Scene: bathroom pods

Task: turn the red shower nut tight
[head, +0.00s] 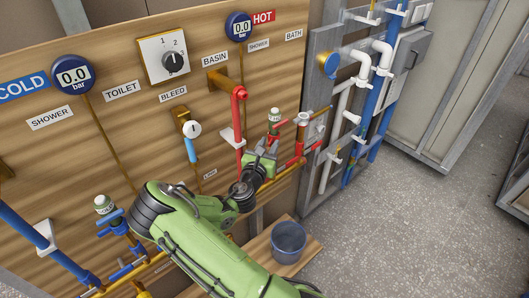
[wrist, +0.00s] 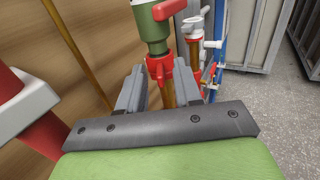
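The red shower nut (wrist: 160,69) sits under a green valve body (wrist: 154,28) on an upright brass pipe, in the middle of the wrist view. The two grey fingers of my gripper (wrist: 160,84) stand one on each side of it, close to its flanks. I cannot tell whether both fingers press on it. In the head view my gripper (head: 262,150) is at the hot-side pipework below the SHOWER label (head: 259,45), and it hides most of the nut.
A red pipe with a white bracket (head: 228,138) runs close to the left of my gripper. A second red-fitted valve (head: 301,120) stands just to the right. Open floor lies to the right.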

